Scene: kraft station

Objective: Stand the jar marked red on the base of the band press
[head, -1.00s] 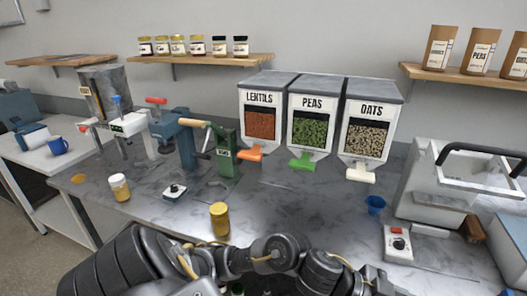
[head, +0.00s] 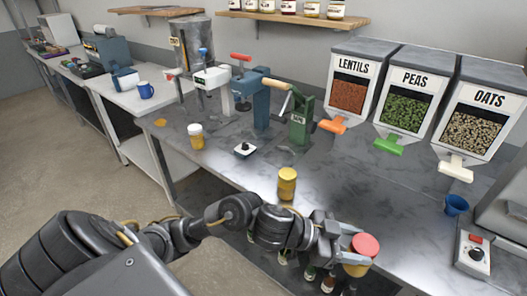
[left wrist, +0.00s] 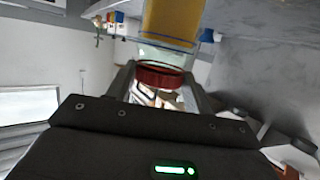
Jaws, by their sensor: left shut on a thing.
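My left gripper (head: 345,247) is shut on a jar with a red lid (head: 364,244) and yellow contents, in front of the counter's near edge. In the left wrist view the red lid (left wrist: 160,75) sits between the fingers, with the yellow contents (left wrist: 172,18) beyond. Three hand presses stand at the back of the counter: a green one (head: 300,120), a blue one (head: 262,105) and a white one (head: 212,78). I cannot read which is the band press. The green one's base is partly visible and looks empty. My right gripper is out of view.
A yellow-lidded jar (head: 288,183) stands near the counter's front edge, a white-lidded jar (head: 196,137) farther left. A small black-knobbed device (head: 243,149) sits before the presses. Lentil, pea and oat dispensers (head: 405,95) stand at right. Several jars show below the counter edge (head: 310,272).

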